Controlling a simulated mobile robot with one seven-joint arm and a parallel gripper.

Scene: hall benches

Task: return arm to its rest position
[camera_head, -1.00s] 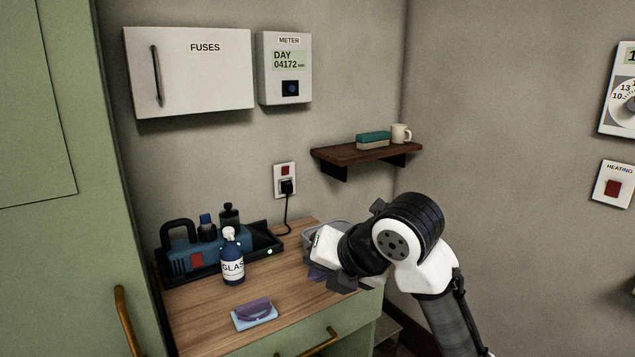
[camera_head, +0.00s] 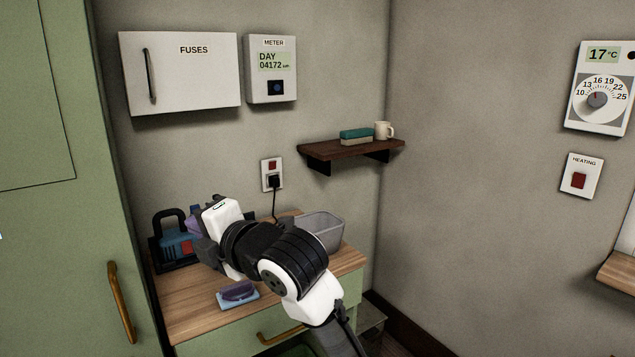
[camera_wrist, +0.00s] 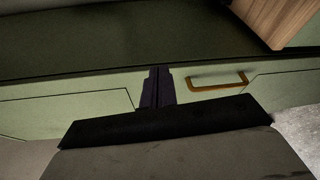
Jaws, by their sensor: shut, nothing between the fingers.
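My gripper (camera_head: 193,223) is at the left of my arm in the head view, above the wooden bench top (camera_head: 190,303) and in front of the blue charger-like tool (camera_head: 172,246). My white and black arm reaches in from the lower right and hides the middle of the bench. In the wrist view the dark fingers (camera_wrist: 157,88) are together with nothing between them. They point toward a green cabinet front (camera_wrist: 60,88) with a brass handle (camera_wrist: 217,80).
A purple sponge-like block on a blue cloth (camera_head: 237,293) lies near the bench's front. A grey bin (camera_head: 322,231) stands at the back right. A wall shelf (camera_head: 350,149) holds a teal-topped block (camera_head: 356,136) and a mug (camera_head: 383,130). A tall green cabinet (camera_head: 70,230) stands left.

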